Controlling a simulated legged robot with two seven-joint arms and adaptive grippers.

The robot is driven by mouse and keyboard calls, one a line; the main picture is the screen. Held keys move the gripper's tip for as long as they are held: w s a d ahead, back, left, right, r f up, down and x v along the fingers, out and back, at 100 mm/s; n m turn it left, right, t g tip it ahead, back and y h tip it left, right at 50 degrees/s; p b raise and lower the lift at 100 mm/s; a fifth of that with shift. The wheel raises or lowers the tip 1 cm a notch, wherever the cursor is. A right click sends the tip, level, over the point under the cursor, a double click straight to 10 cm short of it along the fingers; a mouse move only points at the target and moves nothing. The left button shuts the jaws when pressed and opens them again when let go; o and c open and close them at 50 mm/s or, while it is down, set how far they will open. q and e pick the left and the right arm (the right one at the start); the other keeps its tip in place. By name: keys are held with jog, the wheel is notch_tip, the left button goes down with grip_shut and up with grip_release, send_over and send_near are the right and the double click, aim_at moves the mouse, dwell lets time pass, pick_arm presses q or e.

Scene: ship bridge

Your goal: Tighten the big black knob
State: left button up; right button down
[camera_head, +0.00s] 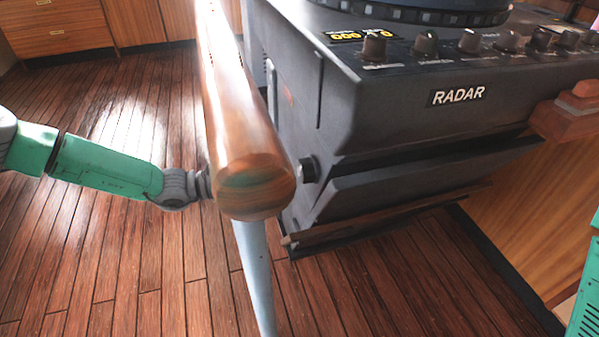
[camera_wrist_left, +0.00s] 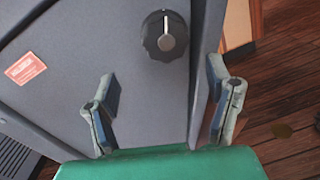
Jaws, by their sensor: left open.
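The big black knob (camera_wrist_left: 165,35) sits on the grey side panel of the radar console, with a light pointer line across its face. In the head view the knob (camera_head: 308,170) sticks out from the console's left side, just right of the wooden rail. My left gripper (camera_wrist_left: 165,80) is open and empty, its two fingers spread below the knob in the wrist picture, apart from it. In the head view my left arm comes in from the left, and the rail hides the gripper's fingers. My right gripper is not in view.
The wooden rail (camera_head: 240,120) on a pale post (camera_head: 256,275) stands in front of the console's left side. The radar console (camera_head: 400,110) has several small knobs on top. A red label (camera_wrist_left: 25,68) is on its side panel. Open plank floor (camera_head: 100,240) lies to the left.

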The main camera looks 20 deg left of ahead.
aim_at(298, 171)
pick_arm(q)
jog(key=x, duration=0.3)
jog(key=s+x, duration=0.1)
jog(key=x, duration=0.2)
jog(key=d+b+x, duration=0.1)
jog(key=x, duration=0.2)
jog(key=shift+s+r, duration=0.25)
jog(key=shift+s, duration=0.05)
jog(key=shift+w+a, duration=0.1)
jog(key=shift+w, duration=0.05)
jog(key=shift+w+a+f, duration=0.15)
jog(key=shift+a+f, duration=0.05)
jog(key=shift+a, duration=0.8)
jog(key=shift+d+r, duration=0.2)
jog(key=shift+d, duration=0.55)
jog(key=c, duration=1)
jog(key=shift+d+r, duration=0.1)
jog(key=shift+d, duration=0.1)
jog(key=shift+a, duration=0.3)
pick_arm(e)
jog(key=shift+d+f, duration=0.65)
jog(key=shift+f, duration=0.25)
